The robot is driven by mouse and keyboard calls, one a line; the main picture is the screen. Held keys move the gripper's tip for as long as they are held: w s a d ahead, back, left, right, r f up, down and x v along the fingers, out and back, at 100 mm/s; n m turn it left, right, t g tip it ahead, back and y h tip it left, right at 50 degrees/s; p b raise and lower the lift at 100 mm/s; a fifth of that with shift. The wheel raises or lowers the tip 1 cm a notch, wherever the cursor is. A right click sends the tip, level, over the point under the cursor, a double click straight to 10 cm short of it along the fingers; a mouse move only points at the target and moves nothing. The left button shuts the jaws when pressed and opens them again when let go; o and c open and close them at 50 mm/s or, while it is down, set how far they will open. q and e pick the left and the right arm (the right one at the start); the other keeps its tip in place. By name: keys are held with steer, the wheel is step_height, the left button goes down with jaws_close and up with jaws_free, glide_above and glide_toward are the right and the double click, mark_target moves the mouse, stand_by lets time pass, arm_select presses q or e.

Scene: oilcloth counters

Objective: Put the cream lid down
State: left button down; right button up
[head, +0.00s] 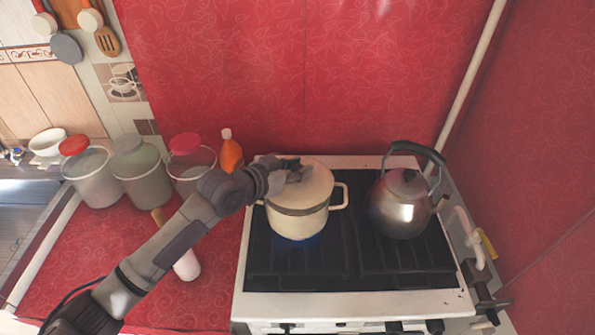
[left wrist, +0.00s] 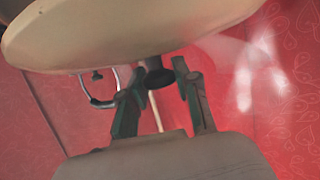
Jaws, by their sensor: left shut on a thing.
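The cream lid (head: 318,186) is over the cream pot (head: 298,224) on the left side of the stove. My left gripper (head: 295,172) is above the lid, its arm coming in from the lower left. In the left wrist view the pale lid (left wrist: 130,35) fills the top, and its dark knob (left wrist: 158,77) is between the two fingers of my left gripper (left wrist: 160,82). The gripper is shut on this knob. I cannot tell whether the lid rests on the pot rim or hangs just above it. My right gripper is not in view.
A metal kettle (head: 400,208) stands right of the pot on the stove (head: 350,300). A blue flame shows under the pot. Several jars (head: 143,178) and an orange bottle (head: 230,152) stand on the red counter (head: 110,270) at left.

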arm_select(q)
steer(key=shift+f, duration=1.05)
steer(key=shift+f, duration=0.1)
steer(key=c, duration=0.9)
jaws_free()
steer(key=shift+o, duration=0.3)
